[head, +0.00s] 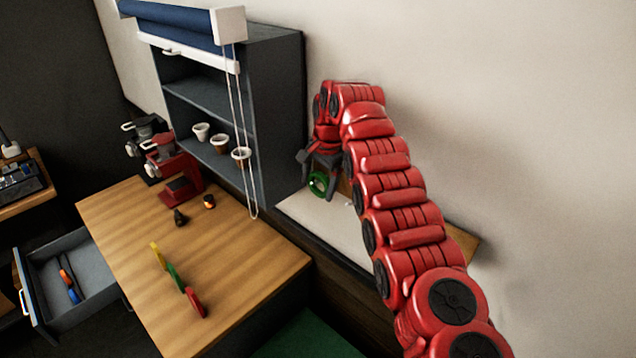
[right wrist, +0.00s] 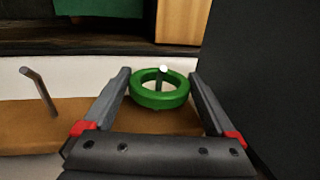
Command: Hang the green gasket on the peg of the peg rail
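The green gasket (right wrist: 143,96) is a thick ring between my right gripper's fingertips in the right wrist view. A metal peg (right wrist: 163,74) shows through its hole, so the gasket sits around the peg, over the wooden peg rail (right wrist: 80,130). My right gripper (right wrist: 162,75) has its fingers spread on both sides of the gasket, with what look like narrow gaps. In the head view my right gripper (head: 318,172) points down at the wall, and the gasket (head: 316,187) is at its fingertips. My left gripper is not in view.
A second, bare peg (right wrist: 38,92) stands on the rail to the left. A white-topped ledge (head: 325,222) lies below. A grey shelf (head: 278,110) with several cups is left of my arm. The wooden table (head: 225,250) bears a red brewer (head: 178,180) and small coloured parts. A drawer (head: 85,265) hangs open.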

